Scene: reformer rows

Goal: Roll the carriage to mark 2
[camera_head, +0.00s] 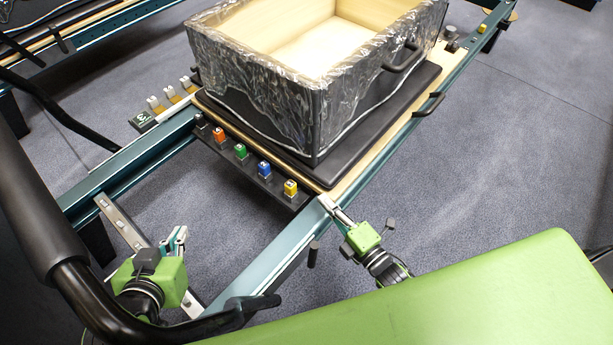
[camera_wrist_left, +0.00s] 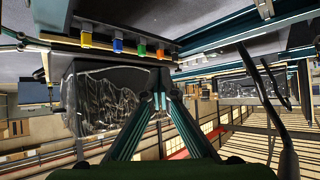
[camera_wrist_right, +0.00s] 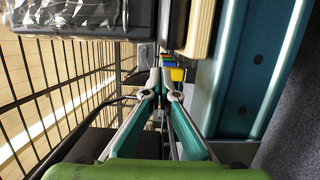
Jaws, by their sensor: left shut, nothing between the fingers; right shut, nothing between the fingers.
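The carriage (camera_head: 331,184) is a black padded platform with a pale wooden edge, riding on two teal rails (camera_head: 262,262). A box (camera_head: 270,108) wrapped in clear plastic sits on it. Black, orange, green, blue and yellow tabs (camera_head: 240,151) line its near end; some also show in the left wrist view (camera_wrist_left: 118,46). My right gripper (camera_head: 327,203) is shut and empty at the carriage's near right corner; I cannot tell whether it touches. My left gripper (camera_head: 180,236) is shut and empty, low between the rails and apart from the carriage. I cannot make out a numbered mark.
A green padded surface (camera_head: 450,300) fills the lower right. A dark curved bar (camera_head: 75,275) crosses the left foreground. White clips (camera_head: 155,104) stand beside the left rail. A metal crossbar (camera_head: 125,225) lies near my left gripper. Blue-grey floor is clear at right.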

